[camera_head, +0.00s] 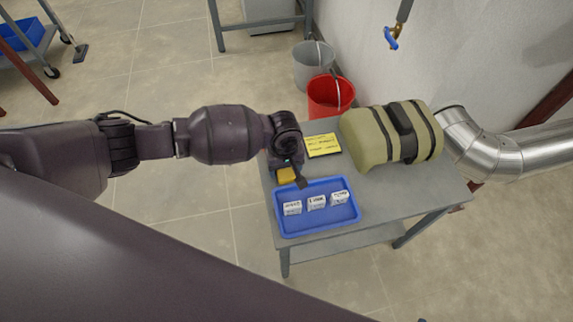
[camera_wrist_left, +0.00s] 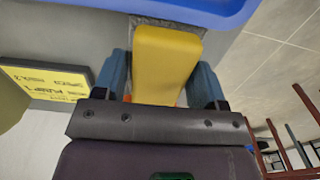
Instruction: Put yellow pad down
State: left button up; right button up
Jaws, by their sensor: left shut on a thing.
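The yellow pad (camera_head: 287,174) is at the left end of the grey table (camera_head: 390,192), just behind the blue tray (camera_head: 283,217). My left gripper (camera_head: 291,179) is shut on it. In the left wrist view the yellow pad (camera_wrist_left: 165,58) sits between the two blue-grey fingers of my left gripper (camera_wrist_left: 163,82), its far end pointing to the rim of the blue tray (camera_wrist_left: 205,12). Whether the pad touches the tabletop cannot be told. My right gripper is not in view.
Three small white labelled boxes (camera_head: 317,202) stand in the tray. A yellow card with writing (camera_head: 323,145) lies behind it, left of an olive strapped bundle (camera_head: 376,139). Red (camera_head: 328,97) and grey (camera_head: 312,67) buckets stand behind the table. The tabletop right of the tray is clear.

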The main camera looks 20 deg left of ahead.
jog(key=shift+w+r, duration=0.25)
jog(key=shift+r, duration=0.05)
pick_arm(q)
jog(key=shift+f, duration=0.15)
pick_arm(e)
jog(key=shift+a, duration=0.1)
pick_arm(q)
jog(key=o, duration=1)
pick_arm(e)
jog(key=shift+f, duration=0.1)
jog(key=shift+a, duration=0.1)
pick_arm(q)
notch_tip(320, 180, up, 12)
jog(key=p, duration=0.4)
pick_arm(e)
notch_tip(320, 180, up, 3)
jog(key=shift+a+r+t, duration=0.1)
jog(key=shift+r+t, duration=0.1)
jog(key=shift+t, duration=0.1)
